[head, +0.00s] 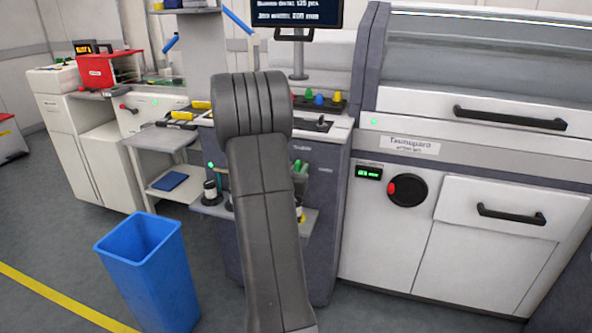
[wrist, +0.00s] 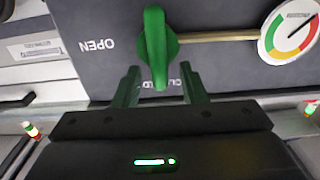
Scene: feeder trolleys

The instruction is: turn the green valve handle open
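The green valve handle (wrist: 158,48) is in the upper middle of the wrist view, on a dark grey panel. Its long axis runs up and down in the picture, its lower end beside a partly hidden label that seems to read CLOSED. The word OPEN (wrist: 97,45) stands upside down to its left. My gripper (wrist: 159,68) is open, with one green finger to each side of the handle's lower end. I see a gap on both sides and cannot tell the depth between fingers and handle. In the head view my arm hides most of this spot.
A brass rod (wrist: 215,36) runs right from the handle to a round gauge (wrist: 290,35). In the head view, a blue bin (head: 150,270) stands on the floor at left front. A white cabinet (head: 390,235) with black handles stands right. The floor between the bin and yellow line is clear.

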